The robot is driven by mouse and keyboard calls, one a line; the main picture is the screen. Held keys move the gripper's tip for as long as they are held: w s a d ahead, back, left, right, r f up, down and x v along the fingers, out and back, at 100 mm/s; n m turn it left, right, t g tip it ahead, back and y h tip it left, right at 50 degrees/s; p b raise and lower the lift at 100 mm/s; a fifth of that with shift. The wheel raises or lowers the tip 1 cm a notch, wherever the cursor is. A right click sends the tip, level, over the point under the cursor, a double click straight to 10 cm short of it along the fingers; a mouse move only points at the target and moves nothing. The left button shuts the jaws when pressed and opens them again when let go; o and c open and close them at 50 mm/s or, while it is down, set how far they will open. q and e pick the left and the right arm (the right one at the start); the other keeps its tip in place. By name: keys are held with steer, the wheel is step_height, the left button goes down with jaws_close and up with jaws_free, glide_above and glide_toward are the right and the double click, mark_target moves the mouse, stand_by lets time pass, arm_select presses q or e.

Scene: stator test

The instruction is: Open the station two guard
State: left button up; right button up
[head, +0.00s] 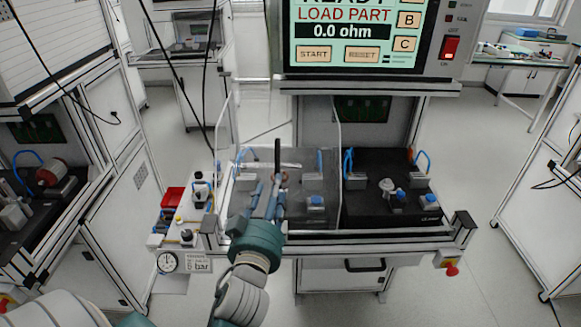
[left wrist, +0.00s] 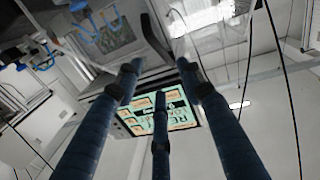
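A clear guard (head: 327,190) stands over the left half of the middle bench, its side panels upright. A dark bar that looks like its handle (head: 277,152) stands at its front; a dark curved bar, likely the same handle (left wrist: 158,38), shows in the left wrist view. My left gripper (head: 270,188) is in front of the guard, just below the handle. In the left wrist view its fingers (left wrist: 160,80) are spread with nothing between them, and the bar lies beyond the tips. Whether they touch it I cannot tell. My right gripper is in neither view.
A tester screen (head: 345,30) reading "LOAD PART" hangs above the bench. The uncovered black right half (head: 385,215) holds small blue-topped fixtures. A side shelf (head: 190,225) with a red box (head: 172,198) and gauge (head: 167,262) is at left. A red emergency button (head: 451,269) sits at front right.

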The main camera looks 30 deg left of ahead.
mark_target(279, 166)
arm_select(q)
steer(key=p+x, duration=0.2)
steer(key=x, duration=0.7)
steer(key=shift+p, duration=0.35)
steer(key=shift+w+a, duration=0.25)
steer(key=shift+w, duration=0.1)
jaws_close()
